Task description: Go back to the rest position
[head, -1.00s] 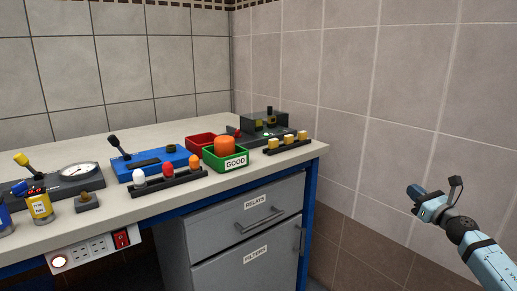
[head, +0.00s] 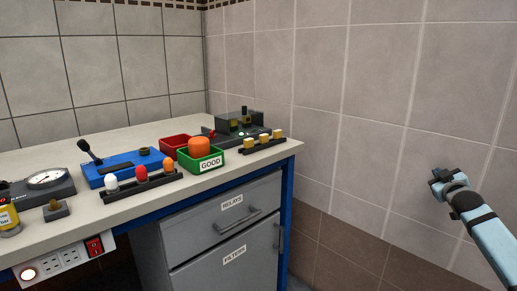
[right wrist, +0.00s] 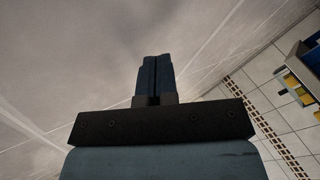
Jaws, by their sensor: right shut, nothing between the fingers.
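My right gripper (head: 437,178) is at the right of the head view, in the air in front of the tiled wall and well apart from the workbench. In the right wrist view its fingers (right wrist: 155,78) are together with nothing between them. My left gripper is not in the head view.
The workbench (head: 200,196) stands at the left with a grey drawer cabinet (head: 225,238) under it. On it are a green GOOD bin (head: 211,163) holding an orange piece (head: 199,147), a red bin (head: 172,144), and a blue lever device (head: 125,168). Space right of the bench is clear.

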